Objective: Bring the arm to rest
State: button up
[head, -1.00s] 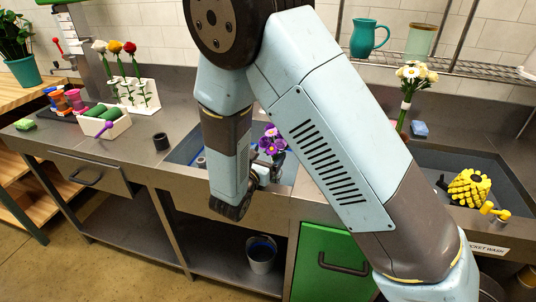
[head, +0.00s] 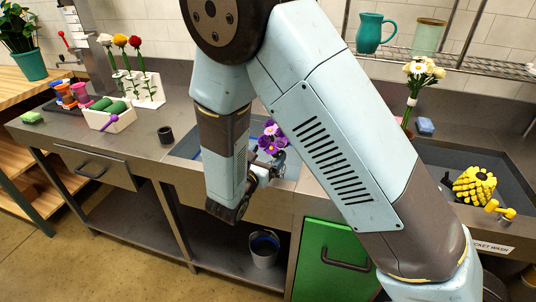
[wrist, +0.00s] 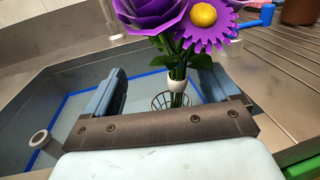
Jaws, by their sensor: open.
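My arm is folded in a sharp bend across the middle of the head view, and my gripper (head: 273,171) hangs low over the left sink basin. In the wrist view my gripper (wrist: 165,85) is open, its two blue fingers apart.
A grey counter holds a flower rack (head: 143,90), a white box with green rolls (head: 108,118) and a dark cup (head: 165,134). On the right are a white bouquet (head: 414,80) and a basin with yellow gloves (head: 474,185). A bucket (head: 264,249) stands below.

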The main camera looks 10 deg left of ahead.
jog(key=shift+v, duration=1.9)
jog(key=shift+s, duration=0.1)
